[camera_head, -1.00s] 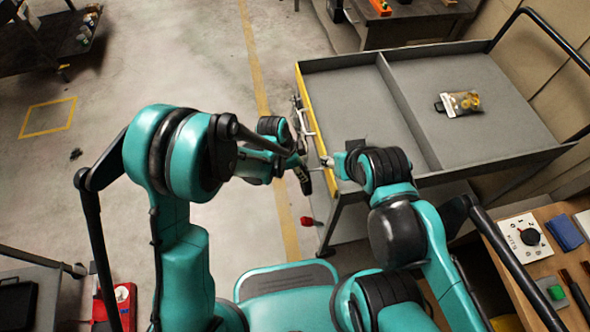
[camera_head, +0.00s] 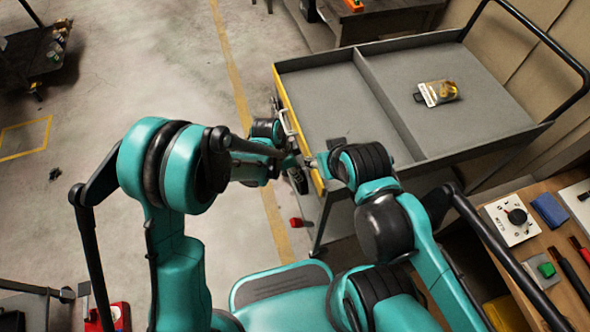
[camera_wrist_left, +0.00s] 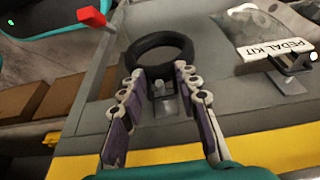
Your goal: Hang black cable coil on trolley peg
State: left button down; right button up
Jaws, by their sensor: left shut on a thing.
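My left gripper (camera_wrist_left: 160,95) is shut on a black cable coil (camera_wrist_left: 160,45), a thick ring held by its near side beyond the fingertips in the left wrist view. In the head view, the left gripper (camera_head: 291,163) is beside the trolley's yellow edge, and the coil (camera_head: 299,181) shows as a small dark shape below it. A red-ended piece (camera_head: 296,222), likely the peg, sticks out low by the trolley's near corner. It also shows at the wrist view's upper left (camera_wrist_left: 91,16), apart from the coil. My right gripper (camera_head: 314,161) is small and partly hidden near the edge.
The grey trolley (camera_head: 322,100) has a divider and holds a bag labelled pedal kit (camera_head: 437,93). A wooden bench (camera_head: 541,238) with tools stands at right. A red box (camera_head: 112,317) is at lower left. Open floor lies left of the trolley.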

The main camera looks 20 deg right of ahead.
dwell(0.3)
pick_arm(q)
jog(key=c, duration=1)
grip_release()
jog(key=a+r+n+t, duration=0.1)
jog(key=a+r+n, duration=0.1)
jog(key=a+r, duration=0.45)
jog(key=a+r+n+t, duration=0.15)
jog(key=a+r, duration=0.25)
jog(key=r, duration=0.6)
jog(key=s+a+r+n+t+y, duration=0.1)
jog(key=s+a+n, duration=0.2)
jog(key=a, duration=0.4)
jog(key=s+a+r+n+t+y, duration=0.1)
jog(key=s+a+r+n+t, duration=0.1)
jog(key=s+a+n, duration=0.2)
jog(key=s+a+r+n+t+y, duration=0.1)
jog(key=s+a+r+n, duration=0.1)
jog(key=a+n, duration=0.5)
jog(key=shift+s+a+t, duration=0.15)
jog(key=shift+s+a, duration=0.2)
jog(key=shift+a, duration=0.45)
jog(key=shift+s+a+t, duration=0.1)
jog(key=shift+s+a, duration=0.2)
jog(key=shift+a, duration=0.5)
